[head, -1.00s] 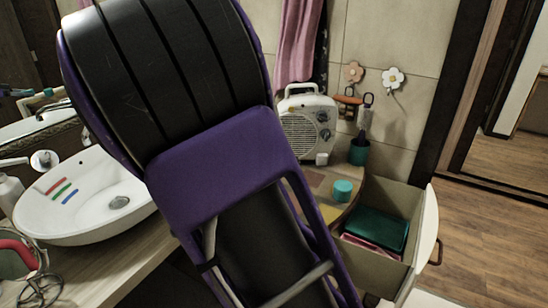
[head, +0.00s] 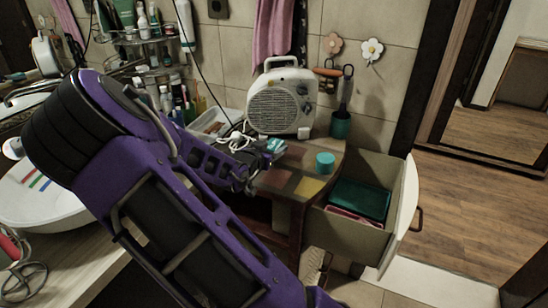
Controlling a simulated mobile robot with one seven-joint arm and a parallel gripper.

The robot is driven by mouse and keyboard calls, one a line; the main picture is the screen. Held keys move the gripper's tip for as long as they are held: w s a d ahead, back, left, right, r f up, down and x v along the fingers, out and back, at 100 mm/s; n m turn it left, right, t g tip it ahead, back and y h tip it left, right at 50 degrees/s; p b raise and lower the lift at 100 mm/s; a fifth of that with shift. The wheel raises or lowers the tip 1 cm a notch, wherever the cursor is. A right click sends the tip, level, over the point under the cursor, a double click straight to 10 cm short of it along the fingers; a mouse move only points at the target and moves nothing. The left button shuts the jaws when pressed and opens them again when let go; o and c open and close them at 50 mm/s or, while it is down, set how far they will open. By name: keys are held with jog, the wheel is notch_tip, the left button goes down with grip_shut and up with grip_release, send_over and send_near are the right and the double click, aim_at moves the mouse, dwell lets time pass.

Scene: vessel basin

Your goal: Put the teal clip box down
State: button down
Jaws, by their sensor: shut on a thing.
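My gripper (head: 258,168) is at the end of my purple arm, over the left part of the small patterned table (head: 305,188). It is shut on a small light-teal thing (head: 275,146), which looks like the teal clip box. The fingers and much of the held thing are small and partly hidden, so I cannot tell whether it touches the table.
A teal round tub (head: 325,163) stands on the table, right of my gripper. White cable (head: 236,140) lies left. An open drawer (head: 345,232) holds a dark teal box (head: 360,199).

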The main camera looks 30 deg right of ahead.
jog(key=shift+f, duration=1.65)
jog(key=shift+b, duration=0.3)
jog(key=shift+f, duration=0.2)
jog(key=shift+c, duration=1.4)
grip_release()
jog(key=shift+r, duration=0.15)
